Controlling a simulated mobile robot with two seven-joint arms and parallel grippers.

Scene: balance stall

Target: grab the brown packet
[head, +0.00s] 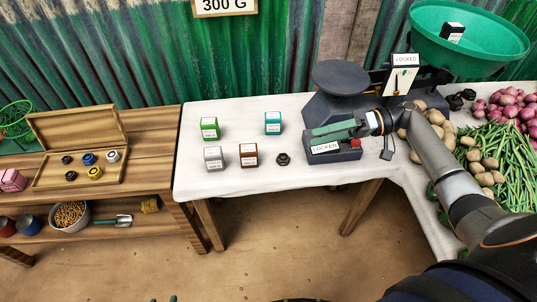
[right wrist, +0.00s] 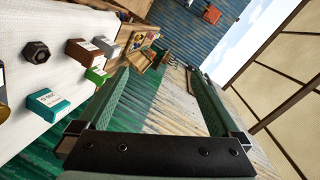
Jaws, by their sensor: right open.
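The brown packet (head: 249,155) stands upright on the white table, between a white packet (head: 213,158) and a dark hexagonal weight (head: 283,158). In the right wrist view, the brown packet (right wrist: 83,52) is left of the jaws, outside them. My right gripper (head: 309,136) is open and empty, above the front of the scale and to the right of the packet. Its two green fingers are wide apart in the right wrist view (right wrist: 158,72). Small dark green tips at the head view's bottom edge may be my left gripper; its jaws cannot be made out.
A green packet (head: 209,128) and a teal packet (head: 273,123) stand behind. The dark scale (head: 333,108) with its green pan (head: 470,45) is at the right, beside potatoes, onions and beans. A wooden table (head: 150,128) with an open box adjoins at left.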

